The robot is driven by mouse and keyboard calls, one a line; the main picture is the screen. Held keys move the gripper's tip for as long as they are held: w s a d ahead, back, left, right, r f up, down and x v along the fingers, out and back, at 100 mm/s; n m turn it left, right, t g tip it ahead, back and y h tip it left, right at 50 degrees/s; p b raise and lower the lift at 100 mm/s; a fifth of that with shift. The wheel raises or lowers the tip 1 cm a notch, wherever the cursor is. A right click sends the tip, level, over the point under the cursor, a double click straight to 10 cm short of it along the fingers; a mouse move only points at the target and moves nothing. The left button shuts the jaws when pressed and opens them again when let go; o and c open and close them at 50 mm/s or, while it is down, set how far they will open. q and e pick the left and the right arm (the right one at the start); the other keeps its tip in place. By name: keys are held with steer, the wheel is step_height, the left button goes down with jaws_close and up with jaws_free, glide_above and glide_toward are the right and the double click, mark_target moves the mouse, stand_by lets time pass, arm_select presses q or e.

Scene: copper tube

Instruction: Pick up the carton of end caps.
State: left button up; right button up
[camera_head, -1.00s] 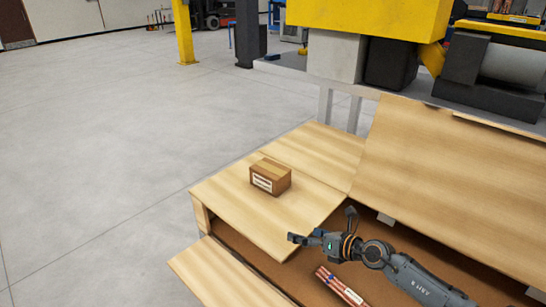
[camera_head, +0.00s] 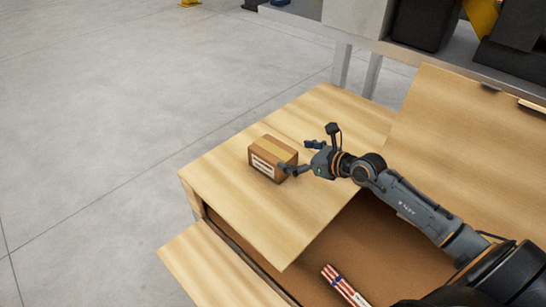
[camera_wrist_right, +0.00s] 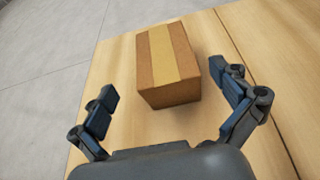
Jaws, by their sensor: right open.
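The carton of end caps (camera_head: 272,158) is a small brown cardboard box with a tan tape strip and a white label on its side. It sits on the left wooden panel of the big crate. My right gripper (camera_head: 292,156) is open at the carton's right side in the head view. In the right wrist view the carton (camera_wrist_right: 168,68) stands ahead of the gripper (camera_wrist_right: 170,92), its near part between the spread fingers. The right finger is close to the carton; a gap shows at the left finger. My left gripper is not in view.
The wooden panel (camera_head: 300,220) around the carton is otherwise bare. Below it the open crate interior (camera_head: 375,245) holds a bundle of copper-coloured tubes (camera_head: 343,285). A raised wooden lid (camera_head: 470,150) stands right. Grey floor (camera_head: 90,120) is open on the left.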

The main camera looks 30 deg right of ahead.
mark_target(277, 151)
steer(key=x, duration=0.9)
steer(key=shift+w+d+f, duration=0.1)
steer(key=shift+w+f, duration=0.15)
steer(key=shift+f, duration=0.15)
steer(key=shift+s, duration=0.1)
steer(key=shift+c, duration=0.2)
steer(key=c, duration=1.1)
steer(key=shift+c, duration=0.7)
steer(key=shift+r, duration=0.15)
